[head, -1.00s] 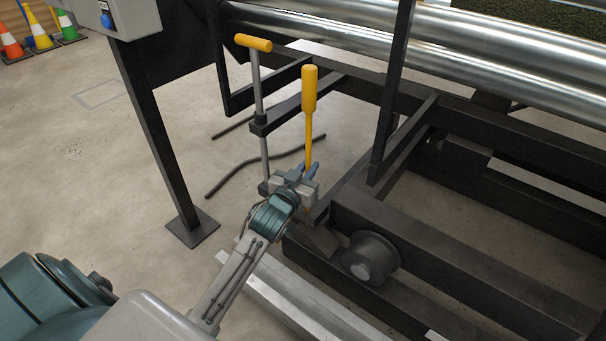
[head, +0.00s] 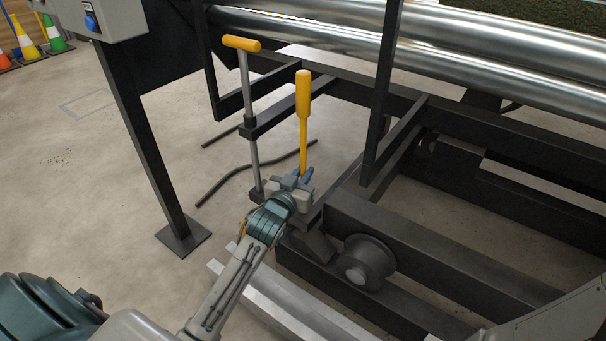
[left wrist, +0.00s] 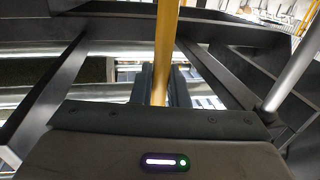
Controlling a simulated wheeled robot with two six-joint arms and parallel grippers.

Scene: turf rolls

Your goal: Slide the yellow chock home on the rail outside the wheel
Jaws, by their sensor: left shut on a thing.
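My left gripper (head: 298,181) is shut on the lower shaft of an upright yellow handle (head: 303,98). The yellow shaft also runs up between the fingers in the left wrist view (left wrist: 165,50). The gripper hides the handle's lower end, and I cannot make out a separate yellow chock body. The dark wheel (head: 368,262) sits at the black frame, to the right of and nearer than the gripper. A pale metal rail (head: 290,302) lies on the floor in front of the wheel. My right gripper is not in view.
A grey rod with a yellow T-grip (head: 242,43) stands just left of the handle. Black frame beams (head: 430,255) lie to the right and a dark post (head: 150,150) to the left. Dark hoses (head: 255,170) lie behind. Floor at left is open.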

